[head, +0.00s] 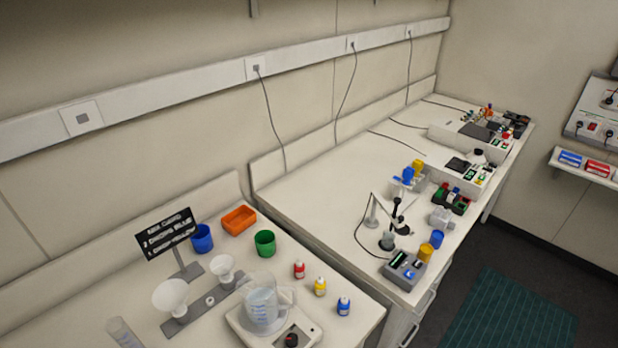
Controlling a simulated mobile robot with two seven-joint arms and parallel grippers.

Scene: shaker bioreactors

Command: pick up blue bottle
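A small blue bottle (344,306) with a pale band stands upright on the near bench, close to its right edge. It is the rightmost of three small bottles, beside a yellow bottle (320,287) and a red bottle (299,270). Nothing touches it. Neither of my grippers shows in the head view.
A scale (310,330) with a glass beaker (263,305) stands left of the blue bottle. Blue (202,239) and green (265,243) cups, an orange tray (239,220), funnels on a stand (171,297) and a black sign (167,234) are farther left. The second bench (310,195) holds several instruments.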

